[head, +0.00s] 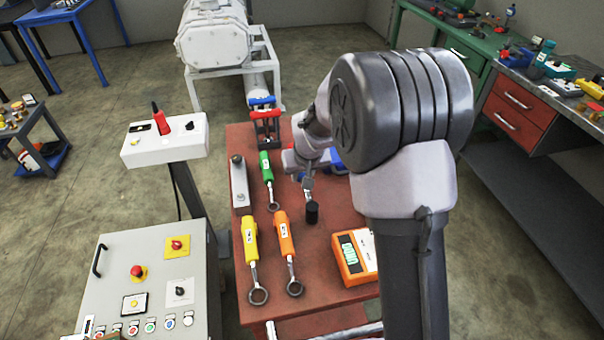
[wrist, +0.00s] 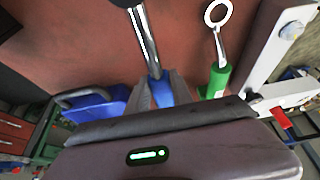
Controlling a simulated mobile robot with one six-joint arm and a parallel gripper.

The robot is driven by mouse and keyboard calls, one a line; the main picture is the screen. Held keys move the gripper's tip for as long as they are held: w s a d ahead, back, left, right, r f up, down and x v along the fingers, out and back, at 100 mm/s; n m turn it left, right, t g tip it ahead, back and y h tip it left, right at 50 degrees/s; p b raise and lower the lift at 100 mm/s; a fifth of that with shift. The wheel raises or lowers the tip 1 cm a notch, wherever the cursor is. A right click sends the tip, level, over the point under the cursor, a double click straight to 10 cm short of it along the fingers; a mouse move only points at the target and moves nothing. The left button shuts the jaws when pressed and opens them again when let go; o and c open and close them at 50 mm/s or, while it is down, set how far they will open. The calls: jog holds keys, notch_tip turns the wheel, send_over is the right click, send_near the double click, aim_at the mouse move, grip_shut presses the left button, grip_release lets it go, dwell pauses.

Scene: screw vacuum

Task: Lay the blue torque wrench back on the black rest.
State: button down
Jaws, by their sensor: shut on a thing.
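My gripper (wrist: 160,93) is shut on the blue handle of the torque wrench (wrist: 160,92) in the wrist view. The bright metal shaft runs up out of that picture, so its far end is cut off there. In the head view my arm hides most of the gripper and the blue handle. A metal shaft (head: 307,189) shows below the wrist, over the red table. A short black cylinder (head: 312,213) is at its lower end. I cannot tell whether it is attached or separate. I cannot make out the black rest for certain.
On the red table (head: 325,245) lie a green wrench (head: 266,166), a yellow one (head: 250,240), an orange one (head: 284,234) and a metal bar (head: 239,184). An orange tester (head: 354,256) sits at right. A control cabinet (head: 150,275) stands left.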

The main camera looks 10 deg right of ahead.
jog(key=shift+f, duration=0.2)
jog(key=c, duration=1)
grip_release()
jog(key=shift+c, duration=0.2)
jog(key=o, duration=0.8)
jog(key=shift+r+p, duration=0.5)
jog(key=shift+r, duration=0.55)
